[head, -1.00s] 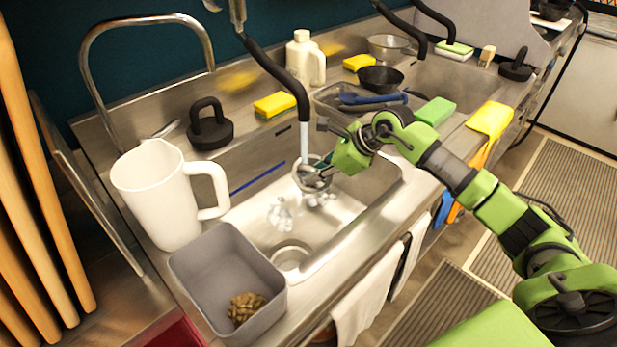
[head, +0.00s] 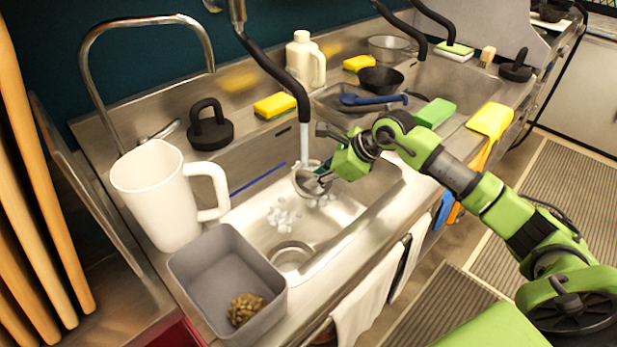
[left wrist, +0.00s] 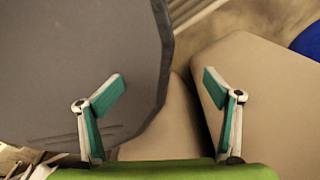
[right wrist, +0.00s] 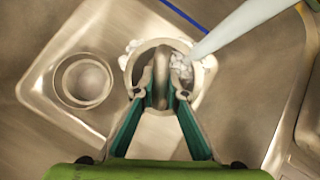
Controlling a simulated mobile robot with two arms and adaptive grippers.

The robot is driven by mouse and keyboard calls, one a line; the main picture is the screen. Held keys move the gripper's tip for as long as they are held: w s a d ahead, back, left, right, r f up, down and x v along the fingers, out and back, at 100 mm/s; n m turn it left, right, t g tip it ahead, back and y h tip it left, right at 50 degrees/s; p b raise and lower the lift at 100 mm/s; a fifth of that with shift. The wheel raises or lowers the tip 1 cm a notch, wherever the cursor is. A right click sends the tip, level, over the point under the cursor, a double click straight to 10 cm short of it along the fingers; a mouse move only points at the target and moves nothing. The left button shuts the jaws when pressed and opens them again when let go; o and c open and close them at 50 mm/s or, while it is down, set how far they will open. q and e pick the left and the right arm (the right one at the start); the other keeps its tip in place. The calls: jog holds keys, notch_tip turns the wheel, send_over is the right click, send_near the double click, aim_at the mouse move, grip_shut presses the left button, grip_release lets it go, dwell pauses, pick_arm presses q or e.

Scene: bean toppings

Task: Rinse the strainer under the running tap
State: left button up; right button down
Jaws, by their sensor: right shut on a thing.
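The strainer (head: 306,180) is a small round cup with a light rim, held in the sink (head: 340,208) beneath the tap's black hose (head: 270,66). A pale stream of water (head: 304,143) comes down from the hose end onto it. My right gripper (head: 325,176) is shut on the strainer. In the right wrist view the strainer (right wrist: 204,88) shows a ring-shaped rim, and the water (right wrist: 240,28) reaches its right side. My left gripper (left wrist: 160,88) is open and empty in its own wrist view, and is out of the head view.
A white pitcher (head: 155,200) and a grey bin (head: 200,268) with brown beans stand left of the sink. A black handled weight (head: 210,132) and a yellow sponge (head: 274,106) lie behind it. White foam bits lie in the basin near the drain (head: 291,254).

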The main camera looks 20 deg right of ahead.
jog(key=s+b, duration=0.2)
jog(key=s, duration=0.6)
jog(key=shift+s+a, duration=0.25)
jog(key=shift+s, duration=0.05)
dwell(0.5)
jog(key=shift+s+r, duration=0.1)
jog(key=shift+r, duration=0.05)
jog(key=s+r, duration=0.4)
jog(key=shift+r+b, duration=0.3)
jog(key=shift+r, duration=0.1)
jog(key=shift+w+a, duration=0.1)
